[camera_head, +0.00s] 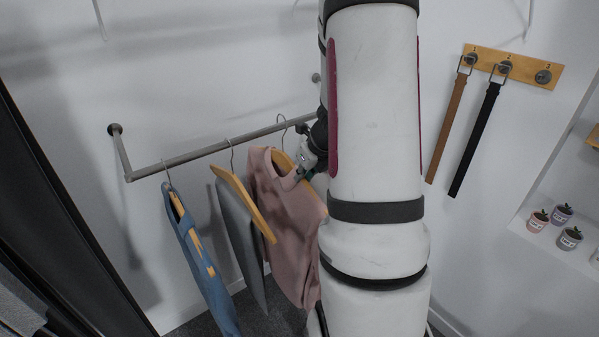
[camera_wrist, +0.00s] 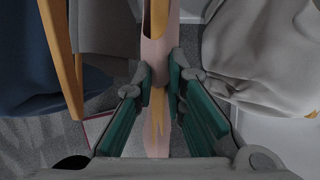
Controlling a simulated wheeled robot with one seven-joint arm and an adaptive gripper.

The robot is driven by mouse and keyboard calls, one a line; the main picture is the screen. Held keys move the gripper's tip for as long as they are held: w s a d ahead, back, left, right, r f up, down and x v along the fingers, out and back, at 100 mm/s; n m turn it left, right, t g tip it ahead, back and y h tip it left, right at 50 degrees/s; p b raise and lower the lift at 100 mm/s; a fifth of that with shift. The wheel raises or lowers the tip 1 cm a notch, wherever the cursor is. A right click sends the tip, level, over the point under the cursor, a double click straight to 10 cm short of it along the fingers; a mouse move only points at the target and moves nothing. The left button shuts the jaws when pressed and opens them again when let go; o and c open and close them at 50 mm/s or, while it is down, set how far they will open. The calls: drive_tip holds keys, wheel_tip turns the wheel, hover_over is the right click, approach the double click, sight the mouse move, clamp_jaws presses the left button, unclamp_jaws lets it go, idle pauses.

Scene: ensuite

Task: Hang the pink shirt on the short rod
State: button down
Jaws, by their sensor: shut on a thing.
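The pink shirt (camera_head: 285,225) hangs on a wooden hanger beside the rod's right part in the head view. My gripper (camera_head: 310,165) is at the hanger's shoulder, partly hidden by my arm. In the wrist view my gripper (camera_wrist: 160,82) is shut on the pink shirt (camera_wrist: 157,55) and its hanger, seen edge-on between the fingers. The hanger's metal hook (camera_head: 281,124) shows at the metal rod (camera_head: 200,152). I cannot tell whether the hook bears on the rod. The rod's right end is hidden behind my arm.
A blue garment (camera_head: 205,265) and a grey garment (camera_head: 240,240) hang left of the shirt. In the wrist view, another grey garment (camera_wrist: 265,55) is close on the right. Two belts hang from a wooden hook board (camera_head: 525,69). Small pots (camera_head: 538,221) stand on a right shelf.

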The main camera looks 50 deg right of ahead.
drive_tip(key=shift+s+a+b, duration=0.25)
drive_tip(key=shift+s+a, duration=0.2)
drive_tip(key=shift+s, duration=1.3)
drive_tip(key=shift+s+a+b, duration=0.3)
drive_tip(key=shift+s+a, duration=0.15)
drive_tip(key=shift+s, duration=1.3)
drive_tip(key=shift+s+a+b, duration=0.25)
drive_tip(key=shift+s+a, duration=0.2)
drive_tip(key=shift+s, duration=1.3)
